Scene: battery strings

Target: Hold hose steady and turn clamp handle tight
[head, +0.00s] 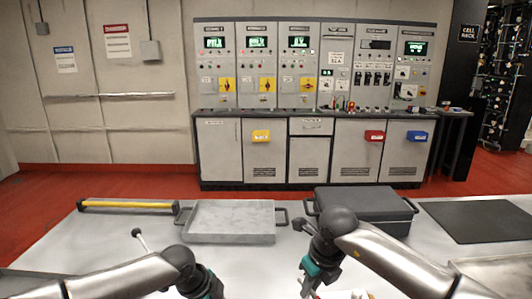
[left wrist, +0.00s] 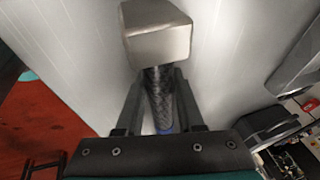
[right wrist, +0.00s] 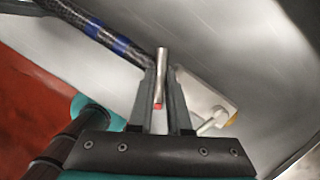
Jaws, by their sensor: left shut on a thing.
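The black braided hose with a blue band (left wrist: 158,98) runs between the fingers of my left gripper (left wrist: 160,85), which is shut on it. A blocky metal fitting (left wrist: 157,35) sits at the hose end, just beyond the fingertips. In the right wrist view the hose (right wrist: 100,35) with blue bands crosses the upper left. A short metal clamp handle with a red end (right wrist: 161,75) stands between the close-set fingers of my right gripper (right wrist: 161,72); I cannot tell whether they press on it. In the head view my right gripper (head: 308,288) is low at the bottom edge; the hose is hidden there.
On the table, a grey tray (head: 228,238), a yellow-and-black bar (head: 128,205), a dark lidded case (head: 368,203) and a black mat (head: 478,220) lie beyond my arms. A light block with a bolt (right wrist: 213,115) is beside my right fingers. Electrical cabinets (head: 318,150) stand behind.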

